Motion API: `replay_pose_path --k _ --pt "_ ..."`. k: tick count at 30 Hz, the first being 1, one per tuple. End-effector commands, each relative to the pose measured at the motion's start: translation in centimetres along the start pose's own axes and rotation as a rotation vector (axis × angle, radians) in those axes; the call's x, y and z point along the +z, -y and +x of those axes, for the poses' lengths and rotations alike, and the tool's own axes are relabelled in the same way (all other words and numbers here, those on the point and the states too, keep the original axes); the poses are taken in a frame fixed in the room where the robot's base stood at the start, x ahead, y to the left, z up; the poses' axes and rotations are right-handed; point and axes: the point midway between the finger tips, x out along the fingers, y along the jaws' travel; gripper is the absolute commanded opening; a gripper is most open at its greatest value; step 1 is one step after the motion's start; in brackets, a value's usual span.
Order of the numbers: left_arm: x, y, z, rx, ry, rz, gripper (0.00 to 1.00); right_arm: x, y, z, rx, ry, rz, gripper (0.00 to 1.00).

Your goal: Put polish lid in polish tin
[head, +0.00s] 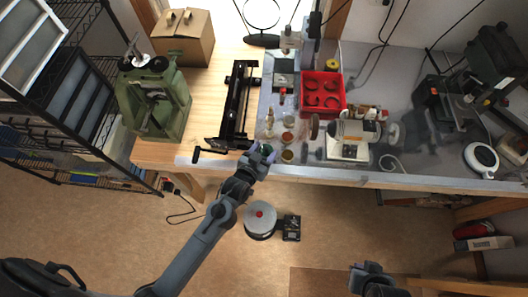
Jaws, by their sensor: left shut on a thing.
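My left gripper (264,150) is at the front edge of the bench. It is shut on a small dark green thing, most likely the polish lid (266,148), largely hidden by the fingers. Just right of it stands a small round container with a brownish top (287,156), which may be the polish tin. Similar small round containers stand behind it, so I cannot tell for sure which is the tin. My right gripper (369,270) is low at the bottom of the view, away from the bench, and too small to read.
A red tray with round wells (321,94) stands behind the small containers. A white machine (353,139) is to the right. A long black rail (238,105) and a green machine (152,100) are to the left. A cardboard box (184,38) is at the back left.

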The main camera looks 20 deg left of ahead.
Motion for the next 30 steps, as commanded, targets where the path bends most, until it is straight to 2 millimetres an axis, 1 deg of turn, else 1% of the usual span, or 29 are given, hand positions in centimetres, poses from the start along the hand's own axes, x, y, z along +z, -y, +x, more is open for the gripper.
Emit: replay_pose_path --k 6,7,8,9,20,23,26,30 --pt "0.3 0.0 0.1 0.0 0.0 0.0 0.32 0.0 0.1 0.0 -0.004 -0.002 0.005 0.0" --pt "0.2 0.0 0.1 0.0 0.0 0.0 0.65 -0.1 0.1 0.0 -0.004 -0.002 0.005 0.0" --pt "0.2 0.0 0.1 0.0 0.0 0.0 0.7 -0.1 0.1 0.0 -0.005 -0.002 0.006 0.0" --pt "0.2 0.0 0.1 0.0 0.0 0.0 0.71 -0.1 0.2 0.0 -0.006 -0.003 0.007 0.0" --pt "0.0 0.0 -0.2 0.0 0.0 0.0 0.71 -0.1 0.3 -0.1 -0.008 -0.003 0.01 0.0" --pt "0.1 0.0 -1.1 0.0 0.0 0.0 0.71 -0.1 0.3 -0.1 -0.008 -0.003 0.01 0.0" --pt "0.1 0.0 -2.5 0.0 0.0 0.001 0.71 -0.1 0.2 0.0 -0.008 -0.003 0.01 0.0" --pt "0.2 0.0 -5.1 0.001 0.002 0.001 0.71 0.0 0.2 0.2 -0.006 -0.002 0.007 0.0"
